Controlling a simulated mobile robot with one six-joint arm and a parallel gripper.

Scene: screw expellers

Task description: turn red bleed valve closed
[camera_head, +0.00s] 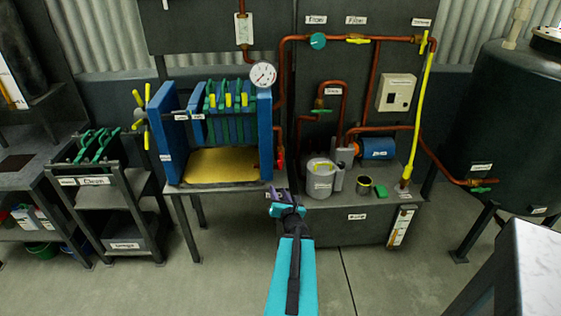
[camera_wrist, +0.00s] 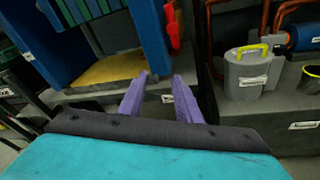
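The red bleed valve (camera_head: 281,163) hangs at the lower right side of the blue filter press (camera_head: 170,140), below a copper pipe. In the wrist view the red valve (camera_wrist: 173,30) shows at the top middle, on the right face of the blue frame (camera_wrist: 150,35). Its red handle appears to point downward. My gripper (camera_head: 278,194) is in front of the bench edge, below the valve and apart from it. In the wrist view my gripper's two purple fingers (camera_wrist: 161,76) are spread apart with nothing between them.
A grey canister (camera_head: 320,178) with a yellow handle stands right of the valve. A blue pump (camera_head: 377,148) is further right. A yellow tray (camera_head: 222,165) lies under the press. Copper pipes run up the dark panel. The floor in front is clear.

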